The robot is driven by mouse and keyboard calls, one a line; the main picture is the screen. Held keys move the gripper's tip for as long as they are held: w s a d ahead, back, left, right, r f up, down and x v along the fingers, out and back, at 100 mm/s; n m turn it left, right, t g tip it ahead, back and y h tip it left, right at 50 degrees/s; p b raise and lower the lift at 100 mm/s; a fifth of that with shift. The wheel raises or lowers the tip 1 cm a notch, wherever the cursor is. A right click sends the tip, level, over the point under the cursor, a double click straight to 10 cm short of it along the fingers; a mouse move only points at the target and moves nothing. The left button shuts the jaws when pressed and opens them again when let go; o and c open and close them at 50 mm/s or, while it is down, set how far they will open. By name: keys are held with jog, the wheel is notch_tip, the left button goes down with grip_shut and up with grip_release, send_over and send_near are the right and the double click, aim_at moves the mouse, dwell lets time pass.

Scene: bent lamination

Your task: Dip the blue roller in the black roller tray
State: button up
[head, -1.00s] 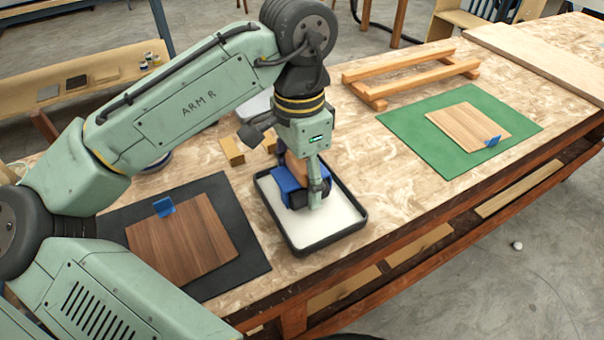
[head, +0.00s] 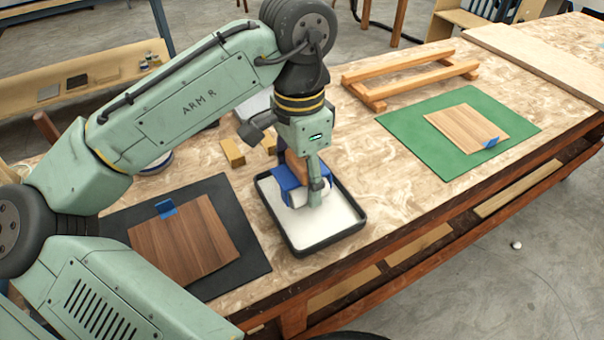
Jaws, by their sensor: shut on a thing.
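My gripper (head: 315,196) points down over the black roller tray (head: 330,243) and is shut on the blue roller (head: 287,184). The roller has a blue frame and a wooden-coloured part, partly hidden by my gripper. Its sleeve looks white and is low over the white contents of the tray, seemingly in contact with them. My gripper hides the exact contact.
A wood panel with blue tape (head: 183,242) lies on a black mat (head: 240,225) at left. Another taped panel (head: 466,128) lies on a green mat (head: 405,122) at right. A wooden rack (head: 410,78) and small wooden blocks (head: 233,151) are behind the tray.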

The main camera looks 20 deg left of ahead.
aim_at(303, 159)
jog(key=shift+r+p, duration=2.6)
jog(key=shift+r, duration=0.15)
